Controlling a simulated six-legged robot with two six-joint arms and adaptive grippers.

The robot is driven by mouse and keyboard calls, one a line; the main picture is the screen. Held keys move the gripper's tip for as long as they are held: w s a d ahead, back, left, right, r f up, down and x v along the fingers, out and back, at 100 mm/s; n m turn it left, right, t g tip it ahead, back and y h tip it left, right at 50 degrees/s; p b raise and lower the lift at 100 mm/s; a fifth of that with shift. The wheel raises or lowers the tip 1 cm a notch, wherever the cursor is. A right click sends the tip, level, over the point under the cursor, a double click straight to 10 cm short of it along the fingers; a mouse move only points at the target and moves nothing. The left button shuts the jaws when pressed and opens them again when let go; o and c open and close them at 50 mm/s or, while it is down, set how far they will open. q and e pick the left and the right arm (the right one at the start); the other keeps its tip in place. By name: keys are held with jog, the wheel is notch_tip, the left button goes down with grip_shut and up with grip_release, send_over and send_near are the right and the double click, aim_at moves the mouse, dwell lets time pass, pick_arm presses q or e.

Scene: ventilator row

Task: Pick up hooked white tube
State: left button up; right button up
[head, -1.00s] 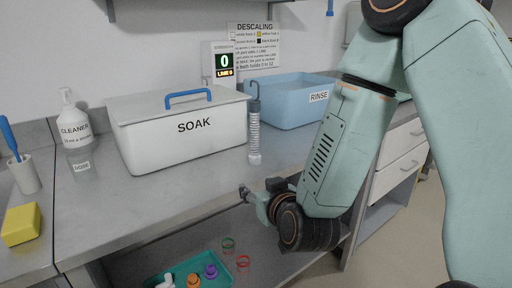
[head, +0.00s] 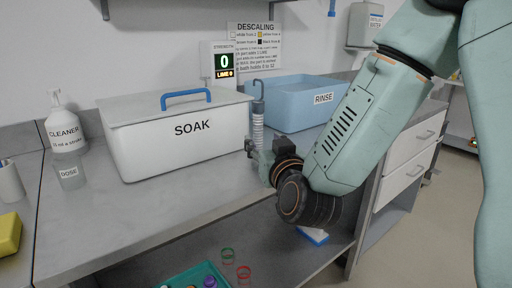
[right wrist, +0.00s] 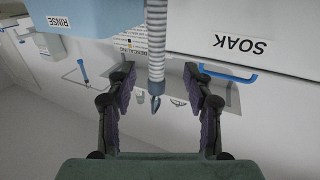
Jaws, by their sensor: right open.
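The hooked white tube (head: 258,127) is a ribbed, pale upright tube with a dark grey hook at its top. It stands on the counter between the SOAK box and the RINSE basin. My right gripper (head: 250,147) is in front of its lower part, hiding its foot in the head view. In the right wrist view, which shows the scene upside down, the tube (right wrist: 156,45) runs down the middle between the two open fingers of my right gripper (right wrist: 158,72). Clear gaps show on both sides, and the grey hook end points towards the palm. My left gripper is not in view.
The white SOAK box (head: 150,150) with a blue lid handle stands left of the tube. The blue RINSE basin (head: 285,115) stands close behind to the right. A cleaner bottle (head: 64,128) and dose cup (head: 71,175) are further left. A teal tray (head: 180,274) is below the counter.

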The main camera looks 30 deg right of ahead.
aim_at(259, 132)
jog(key=shift+x, duration=1.15)
jog(key=shift+d+b+x, duration=0.1)
jog(key=shift+b+x, duration=0.4)
jog(key=shift+x, duration=0.9)
jog(key=shift+d+b+x, duration=0.15)
jog(key=shift+b+x, duration=0.3)
jog(key=shift+x, duration=0.9)
jog(key=shift+s+f, duration=0.1)
jog(key=shift+f, duration=0.05)
jog(key=shift+c, duration=0.2)
